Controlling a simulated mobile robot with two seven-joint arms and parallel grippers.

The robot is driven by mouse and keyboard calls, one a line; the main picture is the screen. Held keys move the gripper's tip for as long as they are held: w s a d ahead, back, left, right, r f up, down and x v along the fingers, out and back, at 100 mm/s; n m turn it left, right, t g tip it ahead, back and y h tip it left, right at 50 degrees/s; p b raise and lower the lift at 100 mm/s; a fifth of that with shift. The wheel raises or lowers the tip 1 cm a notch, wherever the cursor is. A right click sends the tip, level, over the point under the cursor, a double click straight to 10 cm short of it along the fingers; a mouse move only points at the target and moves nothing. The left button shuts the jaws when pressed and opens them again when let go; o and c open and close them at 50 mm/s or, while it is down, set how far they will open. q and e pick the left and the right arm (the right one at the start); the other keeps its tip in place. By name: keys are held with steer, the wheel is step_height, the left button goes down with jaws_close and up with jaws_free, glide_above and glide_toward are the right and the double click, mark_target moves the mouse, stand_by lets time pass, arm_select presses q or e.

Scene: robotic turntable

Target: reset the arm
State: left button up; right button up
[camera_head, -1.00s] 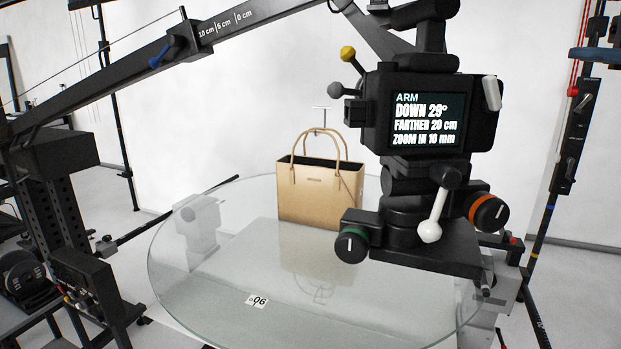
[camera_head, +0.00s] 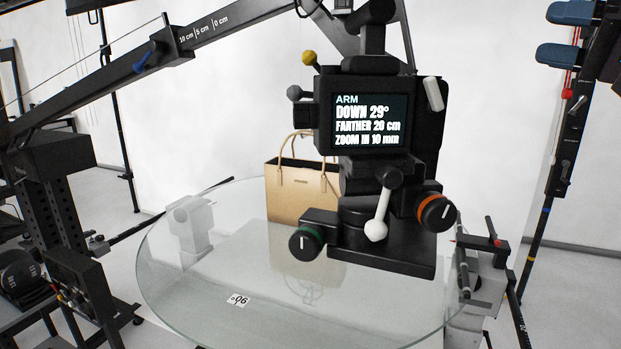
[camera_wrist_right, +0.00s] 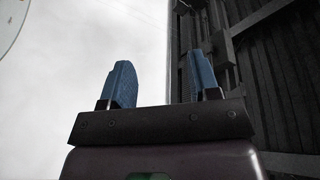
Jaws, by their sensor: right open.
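The rig arm is a long dark boom (camera_head: 110,80) with a centimetre scale and a blue-handled lever (camera_head: 147,62), sloping from the left up to the top middle. It bears a black camera unit (camera_head: 375,175) whose screen (camera_head: 368,120) reads "ARM DOWN 29°, FARTHER 20 cm, ZOOM IN 10 mm". The unit has yellow, grey and white knobs, a green-ringed dial (camera_head: 305,243) and an orange-ringed dial (camera_head: 436,212). My right gripper (camera_head: 566,34) has blue fingers, open and empty, at the top right, apart from the unit. In the right wrist view its fingers (camera_wrist_right: 163,80) stand apart. My left gripper is out of view.
A tan handbag (camera_head: 293,195) stands on the round glass turntable (camera_head: 190,290), partly behind the camera unit. A black post (camera_head: 562,150) with red cable stands at right, close to my right gripper in the picture. Dark rig frames (camera_head: 50,200) fill the left side.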

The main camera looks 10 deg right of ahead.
steer(key=w+d+f+n+t+h, duration=0.15)
steer(key=w+f+h, duration=0.4)
steer(key=f, duration=0.75)
steer(key=w+d+f+t+h, duration=0.1)
steer(key=w+f+t+h, duration=0.4)
steer(key=f, duration=0.8)
steer(key=s+a+f+n+g+h, duration=0.1)
steer(key=a+f+g, duration=0.1)
steer(key=f, duration=0.8)
steer(key=s+a+f+n+g, duration=0.1)
steer(key=s+f+n+g, duration=0.1)
steer(key=f, duration=0.7)
steer(key=s+a+f+g, duration=0.1)
steer(key=s+a+f, duration=0.3)
steer(key=s+f, duration=0.4)
steer(key=s+a+f+m+g+h, duration=0.1)
steer(key=s+a+f, duration=0.3)
steer(key=s+f, duration=0.4)
steer(key=s+a+f+m+g, duration=0.1)
steer(key=s+a+f+g, duration=0.2)
steer(key=s+a+f, duration=0.2)
steer(key=s+f, duration=0.3)
steer(key=f, duration=0.4)
steer(key=shift+h, duration=0.35)
steer(key=shift+c, duration=0.5)
